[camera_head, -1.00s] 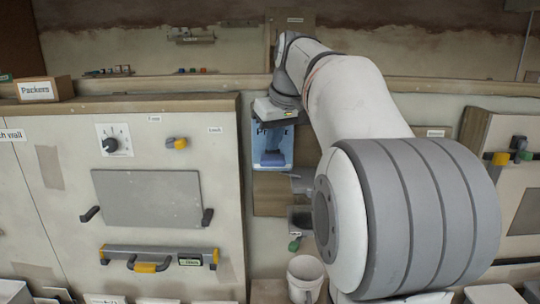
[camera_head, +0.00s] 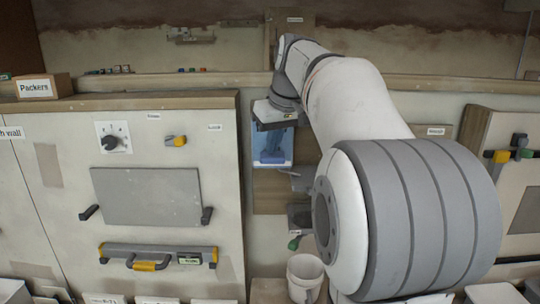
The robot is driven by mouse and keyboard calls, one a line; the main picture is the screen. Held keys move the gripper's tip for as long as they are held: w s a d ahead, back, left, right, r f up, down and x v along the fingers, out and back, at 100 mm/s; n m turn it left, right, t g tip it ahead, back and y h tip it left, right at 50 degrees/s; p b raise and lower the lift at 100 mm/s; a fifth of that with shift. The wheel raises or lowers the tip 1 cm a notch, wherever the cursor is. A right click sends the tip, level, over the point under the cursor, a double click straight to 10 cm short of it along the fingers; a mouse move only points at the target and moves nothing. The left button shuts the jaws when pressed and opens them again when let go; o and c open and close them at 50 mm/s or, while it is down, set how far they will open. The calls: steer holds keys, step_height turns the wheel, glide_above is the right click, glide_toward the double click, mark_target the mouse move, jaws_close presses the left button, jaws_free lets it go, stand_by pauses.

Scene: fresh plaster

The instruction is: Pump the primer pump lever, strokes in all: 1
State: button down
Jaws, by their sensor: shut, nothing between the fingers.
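My gripper (camera_head: 272,118) is at the end of my arm, in front of the upper part of a blue panel (camera_head: 285,150) on the back wall. It is shut and empty; its fingertips are hard to make out. A grey fitting (camera_head: 300,216) with a green knob (camera_head: 294,243) sits lower on the wall, below my gripper and apart from it. It may be the primer pump and its lever, but my arm hides its right side and I cannot tell the lever's position. A white bucket (camera_head: 304,276) stands below it.
A large cabinet (camera_head: 225,165) with a dial (camera_head: 111,143), a yellow switch (camera_head: 176,141) and a yellow-grip bar handle (camera_head: 150,265) stands on the left. A Packers box (camera_head: 45,86) sits on top. A wooden rail (camera_head: 440,86) runs behind my arm.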

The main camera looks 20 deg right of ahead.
mark_target(273, 155)
steer(key=shift+f+b, duration=1.1)
steer(key=shift+f, duration=0.6)
steer(key=shift+r+p, duration=2.1)
steer(key=shift+r, duration=0.2)
steer(key=shift+r, duration=0.1)
step_height(273, 155, up, 5)
steer(key=p, duration=0.4)
steer(key=shift+p, duration=0.35)
steer(key=s+a+f+b, duration=0.1)
steer(key=s+a+f, duration=0.2)
steer(key=s+f, duration=0.5)
steer(key=s+a+f+m+b, duration=0.1)
steer(key=s+a+f, duration=0.3)
steer(key=s+f, duration=0.4)
steer(key=s+a+f+g+b, duration=0.1)
steer(key=s+a+f, duration=0.3)
steer(key=s+f, duration=0.4)
step_height(273, 155, down, 3)
steer(key=shift+a+r+h, duration=0.2)
steer(key=shift+h, duration=0.1)
